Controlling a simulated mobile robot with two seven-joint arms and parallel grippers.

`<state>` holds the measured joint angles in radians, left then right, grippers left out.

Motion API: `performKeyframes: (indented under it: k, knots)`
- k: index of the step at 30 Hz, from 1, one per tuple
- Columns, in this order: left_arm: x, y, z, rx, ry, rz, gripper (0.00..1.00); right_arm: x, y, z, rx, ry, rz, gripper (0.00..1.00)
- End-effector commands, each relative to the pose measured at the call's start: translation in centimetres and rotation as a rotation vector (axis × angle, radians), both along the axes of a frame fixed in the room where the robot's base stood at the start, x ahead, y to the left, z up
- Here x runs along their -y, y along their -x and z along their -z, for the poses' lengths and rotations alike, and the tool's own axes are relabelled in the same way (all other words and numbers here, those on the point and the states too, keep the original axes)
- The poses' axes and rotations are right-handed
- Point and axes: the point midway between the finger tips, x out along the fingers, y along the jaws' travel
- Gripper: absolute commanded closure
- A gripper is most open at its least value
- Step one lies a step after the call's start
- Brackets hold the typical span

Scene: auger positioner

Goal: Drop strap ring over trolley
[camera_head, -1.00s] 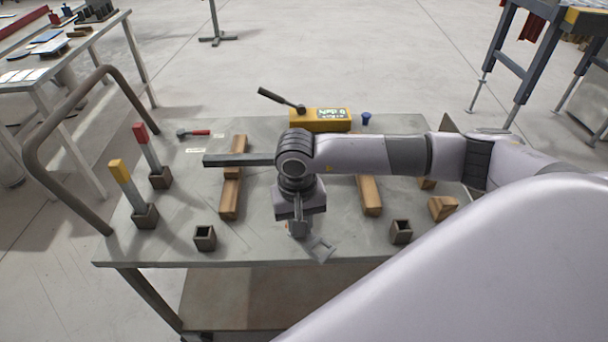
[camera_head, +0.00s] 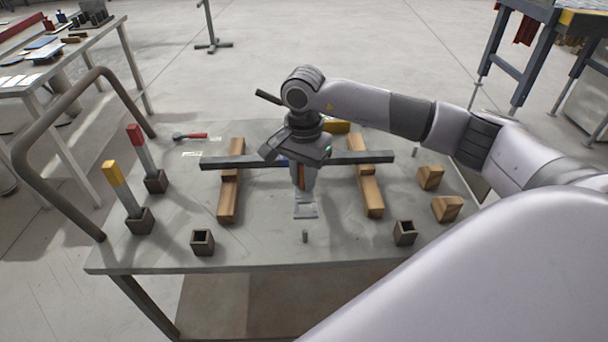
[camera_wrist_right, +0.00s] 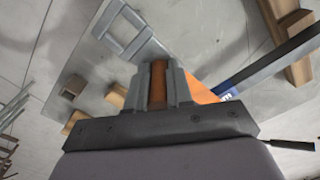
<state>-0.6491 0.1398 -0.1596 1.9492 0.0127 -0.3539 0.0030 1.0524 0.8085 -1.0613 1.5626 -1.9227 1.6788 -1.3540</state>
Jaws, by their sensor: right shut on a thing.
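My right gripper (camera_head: 302,184) is shut on an orange-brown strap (camera_wrist_right: 158,85), above the table and close to the dark bar. A pale grey rectangular ring (camera_head: 305,206) hangs below the fingers; it shows in the right wrist view as an open frame (camera_wrist_right: 122,29). The dark bar (camera_head: 356,158) lies across two wooden supports. A small blue part (camera_head: 281,161) shows at the bar beside my gripper, and a blue piece (camera_wrist_right: 229,92) is in the wrist view; I cannot tell if it is the trolley. My left gripper is out of view.
The grey table (camera_head: 262,246) has a small peg (camera_head: 305,237) near its front. Dark sockets (camera_head: 202,241) (camera_head: 405,232) stand at the front; yellow-topped (camera_head: 117,180) and red-topped (camera_head: 138,140) bars stand left. Wooden blocks (camera_head: 446,208) lie right.

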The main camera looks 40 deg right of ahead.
Motion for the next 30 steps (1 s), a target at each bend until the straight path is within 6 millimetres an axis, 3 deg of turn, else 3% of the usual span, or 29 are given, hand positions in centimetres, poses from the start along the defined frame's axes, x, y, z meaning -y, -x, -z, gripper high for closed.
performKeyframes:
  k: [18, 30]
  knots:
    - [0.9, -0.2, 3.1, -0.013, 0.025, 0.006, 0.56, 0.0, 0.0, 5.4, 0.0, 0.0, -0.001, 1.0]
    - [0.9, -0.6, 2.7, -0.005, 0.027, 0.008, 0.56, 0.0, 0.0, 5.6, 0.0, 0.0, -0.001, 1.0]
